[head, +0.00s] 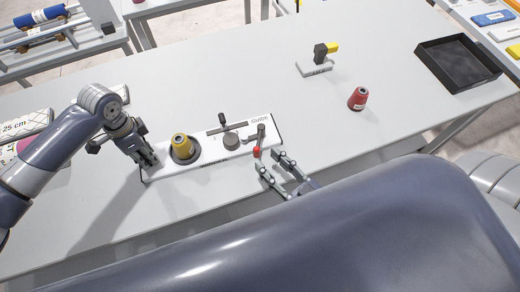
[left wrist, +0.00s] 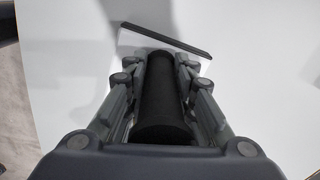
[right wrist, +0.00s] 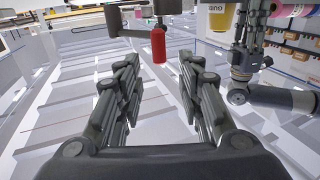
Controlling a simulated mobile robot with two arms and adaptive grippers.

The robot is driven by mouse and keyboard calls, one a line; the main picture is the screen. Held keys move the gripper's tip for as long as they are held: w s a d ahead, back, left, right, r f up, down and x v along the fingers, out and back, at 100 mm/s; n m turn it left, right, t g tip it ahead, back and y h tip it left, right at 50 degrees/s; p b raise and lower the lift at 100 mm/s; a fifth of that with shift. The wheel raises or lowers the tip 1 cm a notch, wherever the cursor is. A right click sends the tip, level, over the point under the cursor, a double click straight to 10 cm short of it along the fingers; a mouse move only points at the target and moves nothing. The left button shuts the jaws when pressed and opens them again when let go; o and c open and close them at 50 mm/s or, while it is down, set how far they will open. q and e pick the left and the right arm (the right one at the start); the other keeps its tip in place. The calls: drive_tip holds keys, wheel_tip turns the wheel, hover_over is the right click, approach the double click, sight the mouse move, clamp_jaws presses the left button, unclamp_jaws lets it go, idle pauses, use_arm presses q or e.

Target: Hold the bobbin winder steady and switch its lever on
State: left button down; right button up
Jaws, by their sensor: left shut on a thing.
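The bobbin winder (head: 209,153) is a long white base on the table, with a yellow thread cone (head: 182,147) near its left end. Its lever (head: 261,136) is at the right end and has a red tip (head: 257,152). My left gripper (head: 150,161) is at the winder's left end. In the left wrist view it is shut on a black cylindrical handle (left wrist: 160,112). My right gripper (head: 270,163) is open and empty just in front of the lever. In the right wrist view the red tip (right wrist: 158,46) is beyond and between the open fingers, apart from them.
A red thread cone (head: 357,98) stands right of the winder. Behind it is a small stand with a black and yellow part (head: 324,51). A black tray (head: 457,64) is at the right. The table behind the winder is clear.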

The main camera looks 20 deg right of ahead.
drive_tip(key=v, duration=0.5)
drive_tip(key=shift+d, duration=0.15)
drive_tip(key=c, duration=0.7)
drive_tip(key=shift+s+d+f+n+y, duration=0.15)
drive_tip(key=shift+s+d+n+y, duration=0.05)
drive_tip(key=shift+d+n+y, duration=0.1)
clamp_jaws()
drive_tip(key=shift+s+d+n+g+y, duration=0.6)
drive_tip(key=shift+d+n+g+y, duration=1.65)
drive_tip(key=shift+d+y, duration=1.2)
drive_tip(key=shift+h, duration=0.35)
drive_tip(key=x, duration=1.2)
drive_tip(key=shift+w+a+f, duration=0.1)
drive_tip(key=shift+w+f, duration=0.1)
drive_tip(key=shift+w, duration=0.2)
